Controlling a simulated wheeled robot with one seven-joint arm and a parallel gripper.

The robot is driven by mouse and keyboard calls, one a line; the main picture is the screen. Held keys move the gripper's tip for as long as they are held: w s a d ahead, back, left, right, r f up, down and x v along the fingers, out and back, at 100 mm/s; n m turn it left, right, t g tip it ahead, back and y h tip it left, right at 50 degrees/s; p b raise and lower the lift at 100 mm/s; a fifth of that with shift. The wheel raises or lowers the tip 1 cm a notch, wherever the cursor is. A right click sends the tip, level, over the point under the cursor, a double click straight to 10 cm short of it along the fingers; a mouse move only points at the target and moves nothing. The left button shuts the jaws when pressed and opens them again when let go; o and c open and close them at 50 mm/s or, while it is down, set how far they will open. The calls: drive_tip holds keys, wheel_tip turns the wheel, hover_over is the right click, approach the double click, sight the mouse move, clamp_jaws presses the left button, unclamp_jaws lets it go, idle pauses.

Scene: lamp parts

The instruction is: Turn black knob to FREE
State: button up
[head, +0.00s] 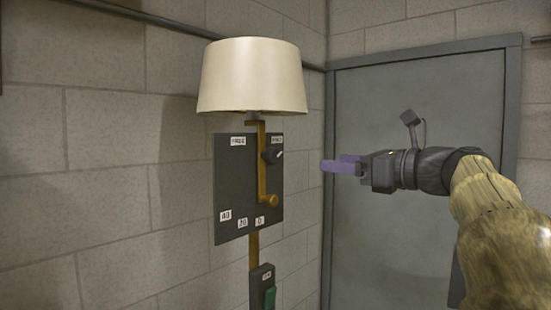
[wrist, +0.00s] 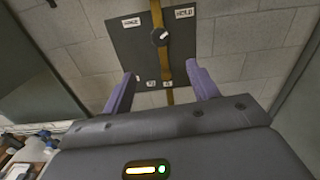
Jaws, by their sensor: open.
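The black knob (head: 272,155) sits on the upper right of a dark panel (head: 230,190) on the wall, beside a brass bar (head: 262,165). In the wrist view the knob (wrist: 160,37) shows near the top middle, with a white mark slanting toward the upper right, the side of the HOLD label (wrist: 185,13). The other top label (wrist: 131,22) is at upper left; its word is blurred. My gripper (head: 324,165) is open and empty, right of the panel and apart from the knob. Its purple fingers (wrist: 162,75) stand apart below the knob in the wrist view.
A cream lampshade (head: 252,76) overhangs the panel. A brass handle (head: 271,200) projects below the knob, and a box with a green part (head: 270,297) is lower down. A grey door (head: 420,100) is behind my arm. Space between gripper and panel looks clear.

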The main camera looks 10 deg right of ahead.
sight(277, 158)
drive_tip(key=p+x, duration=0.5)
drive_tip(key=x, duration=1.1)
drive_tip(key=shift+w+a+p, duration=0.25)
drive_tip(key=shift+w+p, duration=0.05)
drive_tip(key=shift+w, duration=0.05)
drive_tip(key=shift+w+a+f, duration=0.1)
drive_tip(key=shift+w+a, duration=0.05)
drive_tip(key=shift+w, duration=0.15)
drive_tip(key=c, duration=1)
